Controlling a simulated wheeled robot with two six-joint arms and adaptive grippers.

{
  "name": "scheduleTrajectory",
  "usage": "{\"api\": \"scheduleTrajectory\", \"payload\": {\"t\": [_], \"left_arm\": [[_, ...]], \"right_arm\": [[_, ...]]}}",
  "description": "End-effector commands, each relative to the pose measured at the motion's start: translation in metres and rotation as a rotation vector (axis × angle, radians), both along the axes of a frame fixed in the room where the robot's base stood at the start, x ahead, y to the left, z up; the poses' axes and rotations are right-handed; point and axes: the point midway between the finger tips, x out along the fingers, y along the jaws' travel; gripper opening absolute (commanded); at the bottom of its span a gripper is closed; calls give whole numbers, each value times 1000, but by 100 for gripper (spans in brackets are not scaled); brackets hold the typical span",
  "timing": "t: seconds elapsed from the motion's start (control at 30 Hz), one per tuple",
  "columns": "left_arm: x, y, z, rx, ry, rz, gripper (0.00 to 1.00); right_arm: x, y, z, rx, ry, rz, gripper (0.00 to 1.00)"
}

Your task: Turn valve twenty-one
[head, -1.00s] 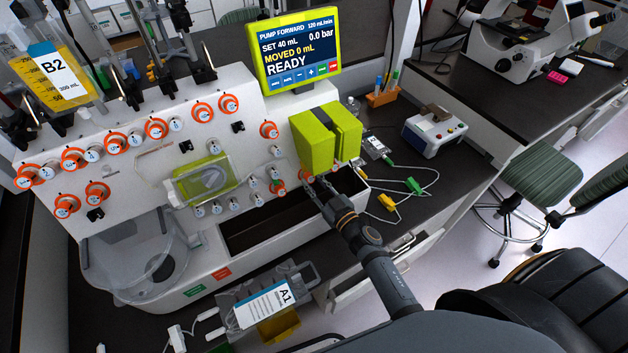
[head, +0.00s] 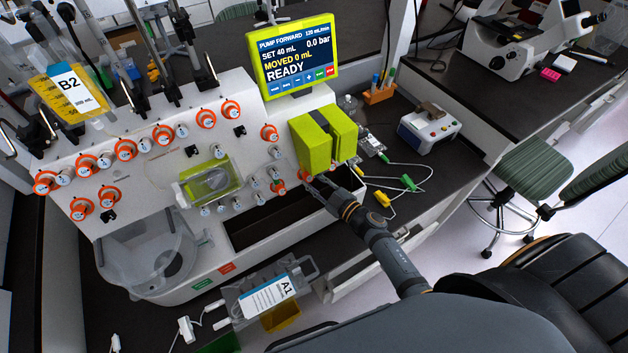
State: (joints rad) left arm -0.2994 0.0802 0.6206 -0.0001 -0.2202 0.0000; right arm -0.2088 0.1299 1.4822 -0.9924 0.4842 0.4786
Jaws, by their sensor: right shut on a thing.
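The white cell processor panel (head: 160,180) carries several orange-ringed valve knobs, such as one at the upper right (head: 269,132) and one at the lower right (head: 279,187). The numbers on the knobs are too small to read, so I cannot tell which is valve twenty-one. My right gripper (head: 312,186) reaches in from the lower right. It is shut on a small orange valve knob (head: 304,176) just below the yellow-green pump block (head: 312,146). The fingers partly hide this knob. My left gripper is not in view.
The screen (head: 291,55) above reads READY, 0.0 bar and MOVED 0 mL. An open dark trough (head: 275,222) lies below the gripper. Bag A1 (head: 268,296) hangs in front, bag B2 (head: 68,88) at the upper left. Cables with green and yellow clips (head: 382,199) lie to the right.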

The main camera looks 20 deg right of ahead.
Motion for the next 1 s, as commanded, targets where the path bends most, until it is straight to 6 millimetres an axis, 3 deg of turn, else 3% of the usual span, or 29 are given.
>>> {"api": "scheduleTrajectory", "payload": {"t": [0.23,0.27,0.4,0.77,1.0], "left_arm": [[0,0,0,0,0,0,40],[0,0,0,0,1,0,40],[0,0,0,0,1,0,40],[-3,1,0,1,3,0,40],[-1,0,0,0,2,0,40]], "right_arm": [[0,0,0,0,0,0,0],[0,0,0,0,0,0,29],[0,0,0,0,0,0,48],[-5,-2,0,0,1,-1,48],[-53,-24,2,-3,5,2,48]]}}
